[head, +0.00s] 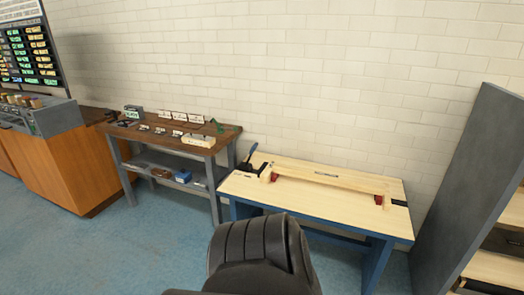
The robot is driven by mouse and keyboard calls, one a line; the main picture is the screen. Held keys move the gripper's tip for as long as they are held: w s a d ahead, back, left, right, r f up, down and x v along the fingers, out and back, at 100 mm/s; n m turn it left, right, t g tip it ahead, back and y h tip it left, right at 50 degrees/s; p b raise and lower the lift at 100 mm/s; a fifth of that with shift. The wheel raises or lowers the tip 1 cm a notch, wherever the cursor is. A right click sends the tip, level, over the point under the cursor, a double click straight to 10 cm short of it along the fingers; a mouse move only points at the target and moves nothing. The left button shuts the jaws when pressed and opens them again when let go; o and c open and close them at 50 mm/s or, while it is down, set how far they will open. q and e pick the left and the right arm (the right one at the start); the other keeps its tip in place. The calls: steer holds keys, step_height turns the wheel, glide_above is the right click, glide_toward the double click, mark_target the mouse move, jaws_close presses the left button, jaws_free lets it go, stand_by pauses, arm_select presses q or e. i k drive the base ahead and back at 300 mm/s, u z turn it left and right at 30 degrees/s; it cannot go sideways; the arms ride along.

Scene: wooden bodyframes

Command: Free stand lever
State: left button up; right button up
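A dark blue upright lever (251,152) stands at the left end of the light wooden workbench (235,186), on a black base. It leans to the right. A long light wooden bar (330,179) lies along the bench to the right of the lever, with dark red pieces below it near both ends. Whether the lever's base touches the bar is too small to tell. Neither of my grippers shows in the head view.
A dark-topped bench (222,141) with small signs and parts stands left of the workbench. An orange wooden counter (70,165) is further left. A tall grey panel (465,190) stands at the right. Blue floor (130,255) is open in front.

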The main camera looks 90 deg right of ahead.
mark_target(253, 148)
steer(key=z, duration=0.2)
steer(key=i, duration=2)
steer(key=z, duration=3.45)
steer(key=k, duration=0.6)
steer(key=z, duration=0.4)
steer(key=i, duration=0.4)
steer(key=z, duration=0.9)
steer(key=i, duration=0.85)
steer(key=z, duration=0.35)
